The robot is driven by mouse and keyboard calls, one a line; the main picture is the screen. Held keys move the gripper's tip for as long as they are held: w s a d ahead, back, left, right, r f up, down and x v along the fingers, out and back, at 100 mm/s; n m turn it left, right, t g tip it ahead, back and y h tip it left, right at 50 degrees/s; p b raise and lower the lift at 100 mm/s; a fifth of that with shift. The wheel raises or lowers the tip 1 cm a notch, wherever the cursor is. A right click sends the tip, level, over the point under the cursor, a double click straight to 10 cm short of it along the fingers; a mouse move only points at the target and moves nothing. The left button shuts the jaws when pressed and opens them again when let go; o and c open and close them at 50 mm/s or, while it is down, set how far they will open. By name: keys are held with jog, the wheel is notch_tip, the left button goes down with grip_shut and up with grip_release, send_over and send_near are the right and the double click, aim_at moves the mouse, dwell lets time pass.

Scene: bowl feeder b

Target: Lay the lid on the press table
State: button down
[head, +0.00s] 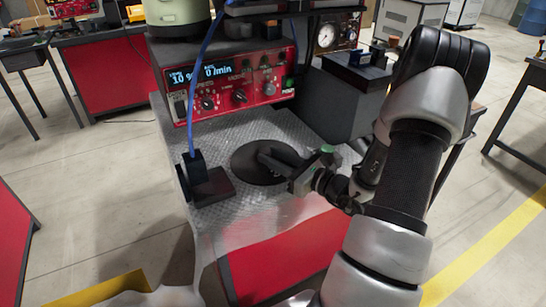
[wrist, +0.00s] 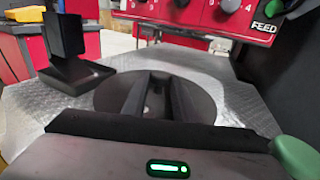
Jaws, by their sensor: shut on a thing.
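The lid (head: 246,170) is a dark round disc, level over the textured silver press table (head: 265,220). In the wrist view the lid (wrist: 205,98) fills the middle, with the table plate (wrist: 240,98) around it. My gripper (head: 272,156) reaches in from the right, low over the lid's middle. In the wrist view its fingers (wrist: 158,95) point over the disc and are shut on the lid's middle part. The gripped part is mostly hidden by the fingers. The lid is flat on the plate or very close above it; I cannot tell which.
A black stand (head: 207,184) with a blue cable stands left of the lid, also in the wrist view (wrist: 75,65). A red control box (head: 235,82) with display and knobs is behind. A dark grey block (head: 345,98) stands behind right. The plate's front is bare.

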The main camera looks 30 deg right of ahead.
jog(key=shift+f, duration=0.45)
jog(key=c, duration=1.4)
grip_release()
jog(key=shift+c, duration=0.2)
jog(key=shift+r, duration=0.2)
jog(key=p+v, duration=0.2)
jog(key=v, duration=1)
jog(key=shift+r, duration=0.3)
